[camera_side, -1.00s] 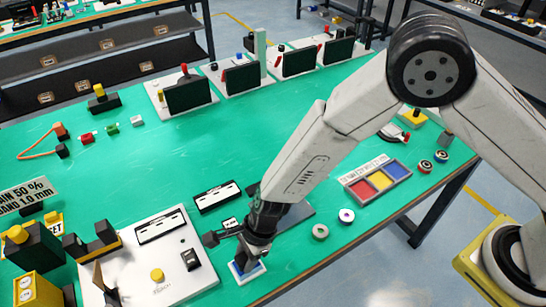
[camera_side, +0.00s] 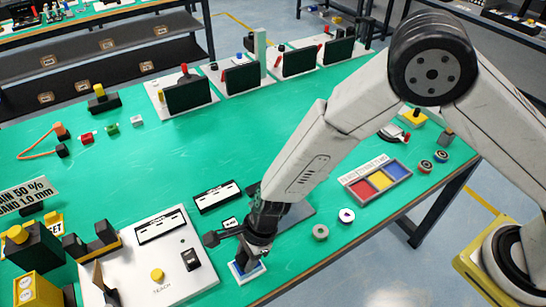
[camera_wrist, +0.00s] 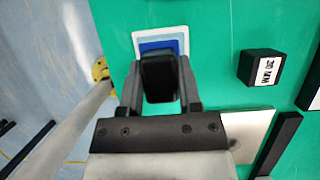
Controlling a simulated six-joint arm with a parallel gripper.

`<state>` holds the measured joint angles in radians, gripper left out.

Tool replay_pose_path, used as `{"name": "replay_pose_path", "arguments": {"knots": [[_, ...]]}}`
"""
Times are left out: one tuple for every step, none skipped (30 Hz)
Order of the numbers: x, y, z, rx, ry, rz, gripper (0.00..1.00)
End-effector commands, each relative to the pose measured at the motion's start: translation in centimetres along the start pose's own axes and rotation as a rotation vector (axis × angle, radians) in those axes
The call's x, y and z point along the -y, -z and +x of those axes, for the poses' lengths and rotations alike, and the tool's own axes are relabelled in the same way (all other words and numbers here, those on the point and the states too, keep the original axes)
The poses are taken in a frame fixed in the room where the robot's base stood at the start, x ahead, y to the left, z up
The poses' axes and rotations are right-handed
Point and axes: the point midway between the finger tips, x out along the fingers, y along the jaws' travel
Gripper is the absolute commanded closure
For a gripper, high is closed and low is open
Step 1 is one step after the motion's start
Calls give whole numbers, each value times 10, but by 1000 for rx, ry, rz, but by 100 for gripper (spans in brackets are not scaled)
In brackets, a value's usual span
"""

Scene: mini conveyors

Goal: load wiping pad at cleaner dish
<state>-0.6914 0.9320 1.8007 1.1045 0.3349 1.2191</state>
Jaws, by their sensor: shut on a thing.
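The cleaner dish, a white-rimmed square with a blue middle, lies near the front table edge in the side view (camera_side: 236,274). It also shows beyond my fingers in the wrist view (camera_wrist: 175,38). My gripper (camera_side: 247,257) points down at the dish. In the wrist view my gripper (camera_wrist: 160,85) is shut on a dark, rounded block (camera_wrist: 159,78), which I take to be the wiping pad. The block covers part of the dish's blue area in that view. Whether it touches the dish, I cannot tell; its underside is hidden.
A white panel with a yellow button (camera_side: 157,275) lies just left of the dish. A black block with a white label (camera_wrist: 262,67) stands to the right in the wrist view. Two small rings (camera_side: 320,232) and a three-colour tray (camera_side: 353,200) lie to the right.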

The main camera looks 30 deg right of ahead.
Motion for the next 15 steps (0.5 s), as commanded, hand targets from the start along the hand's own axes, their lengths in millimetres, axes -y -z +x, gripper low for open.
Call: {"name": "replay_pose_path", "arguments": {"knots": [[1, -2, -3, 2, 2, -1, 100], [1, -3, -5, 2, 2, 0, 100], [1, -4, -7, 3, 2, 0, 100], [1, -4, -8, 3, 2, -1, 100], [1, -5, -10, 3, 2, -1, 100], [1, -6, -12, 3, 2, 0, 100], [1, -7, -14, 4, 3, -1, 100], [1, -8, -16, 4, 3, -1, 100], [1, -8, -18, 3, 2, -1, 100], [1, -9, -19, 3, 2, -1, 100], [1, -10, -21, 4, 3, -1, 100], [1, -11, -23, 5, 3, -1, 100], [1, -12, -25, 5, 3, -1, 100], [1, -12, -26, 5, 3, -1, 100], [1, -13, -28, 5, 3, -1, 100]]}}
